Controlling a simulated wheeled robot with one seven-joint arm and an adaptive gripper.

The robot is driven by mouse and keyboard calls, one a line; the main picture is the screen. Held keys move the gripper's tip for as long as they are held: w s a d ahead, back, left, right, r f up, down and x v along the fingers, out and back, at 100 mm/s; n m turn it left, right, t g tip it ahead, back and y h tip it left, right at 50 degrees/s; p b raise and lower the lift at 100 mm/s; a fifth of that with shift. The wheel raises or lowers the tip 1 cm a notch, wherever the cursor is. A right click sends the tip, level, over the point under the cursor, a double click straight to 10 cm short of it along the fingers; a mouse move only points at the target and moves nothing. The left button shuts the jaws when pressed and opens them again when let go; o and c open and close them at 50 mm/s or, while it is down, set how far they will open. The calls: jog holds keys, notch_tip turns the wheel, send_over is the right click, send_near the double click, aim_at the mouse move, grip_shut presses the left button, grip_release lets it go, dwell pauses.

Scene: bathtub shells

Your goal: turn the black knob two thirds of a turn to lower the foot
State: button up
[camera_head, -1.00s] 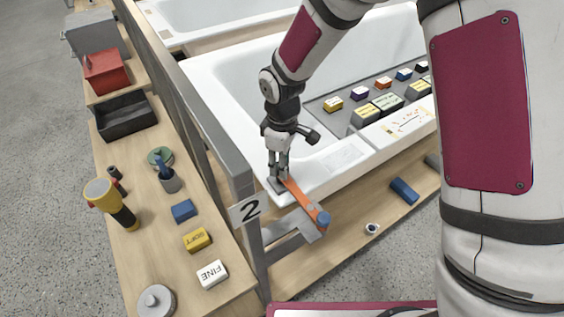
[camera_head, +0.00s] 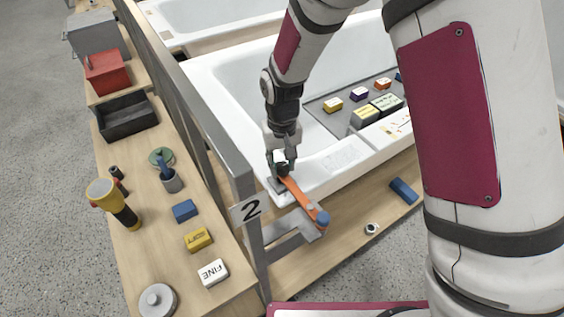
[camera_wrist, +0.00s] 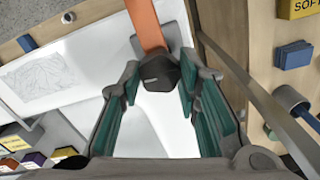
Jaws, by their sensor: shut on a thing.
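The black knob (camera_wrist: 158,72) sits between the fingertips of my gripper (camera_wrist: 160,80) in the wrist view, with a green-padded finger against each side. My gripper is shut on it. In the head view my gripper (camera_head: 281,168) points down at the tub's near corner, and it mostly hides the knob. An orange bar (camera_wrist: 145,22) runs away from the knob in the wrist view. In the head view the orange bar (camera_head: 302,196) leads to a blue round end (camera_head: 322,218). I cannot make out the foot under the tub.
The white tub (camera_head: 225,82) lies behind the gripper. A grey rail post (camera_head: 243,180) with a "2" tag (camera_head: 250,210) stands just left. A side bench holds a yellow torch (camera_head: 112,200), a black tray (camera_head: 126,115) and labelled blocks. A blue block (camera_head: 404,190) lies at right.

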aim_at(282, 166)
jog(key=m+p, duration=0.1)
jog(key=m, duration=0.4)
jog(key=shift+m+p, duration=0.35)
jog(key=shift+m, duration=0.05)
jog(key=m+p, duration=0.2)
jog(key=m, duration=0.3)
jog(key=shift+m, duration=0.3)
jog(key=o, duration=1.1)
jog(key=shift+o, duration=0.2)
notch_tip(282, 166, up, 12)
